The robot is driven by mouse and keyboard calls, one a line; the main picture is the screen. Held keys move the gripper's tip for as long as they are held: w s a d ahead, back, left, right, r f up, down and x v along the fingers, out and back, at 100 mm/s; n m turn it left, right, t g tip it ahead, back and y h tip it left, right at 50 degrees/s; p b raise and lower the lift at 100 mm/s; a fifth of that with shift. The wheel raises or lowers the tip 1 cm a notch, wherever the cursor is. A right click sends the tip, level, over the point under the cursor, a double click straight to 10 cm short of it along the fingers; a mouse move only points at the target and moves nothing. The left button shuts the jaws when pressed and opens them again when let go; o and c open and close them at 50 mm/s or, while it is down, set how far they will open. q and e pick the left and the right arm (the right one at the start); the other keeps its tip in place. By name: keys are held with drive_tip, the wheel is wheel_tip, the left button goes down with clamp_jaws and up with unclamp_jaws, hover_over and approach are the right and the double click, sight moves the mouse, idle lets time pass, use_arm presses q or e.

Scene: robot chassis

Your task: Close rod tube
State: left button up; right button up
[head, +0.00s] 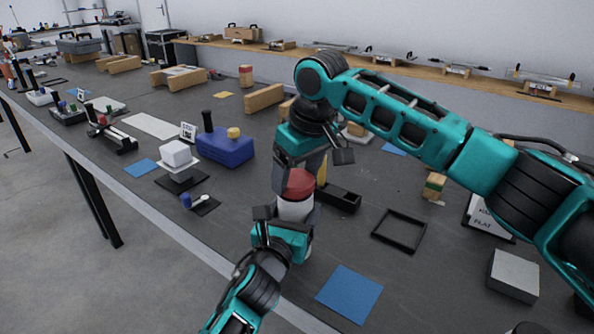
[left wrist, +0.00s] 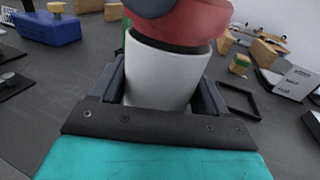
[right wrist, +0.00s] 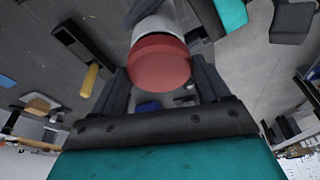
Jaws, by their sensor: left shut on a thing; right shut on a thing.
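The white tube (head: 296,209) stands roughly upright over the dark table. My left gripper (head: 284,224) is shut around its body, one finger on each side, as the left wrist view shows on the tube (left wrist: 165,78). The red cap (head: 299,184) is at the tube's upper end. My right gripper (head: 298,168) is above and is shut on the cap, which fills the space between its fingers in the right wrist view (right wrist: 160,64). A dark band shows between cap and tube rim in the left wrist view; I cannot tell how far the cap is seated. The tube's inside is hidden.
A black tray with a yellow handle (head: 338,198) lies just behind the tube. A black square frame (head: 399,231) and a blue mat (head: 349,293) lie to the right. A blue box (head: 225,147) and a white block (head: 176,153) stand to the left. The table's front edge is close.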

drive_tip(key=shift+f, duration=0.6)
drive_tip(key=o, duration=1)
drive_tip(key=shift+f, duration=0.1)
drive_tip(key=v, duration=1.2)
use_arm(q)
drive_tip(key=o, duration=1.5)
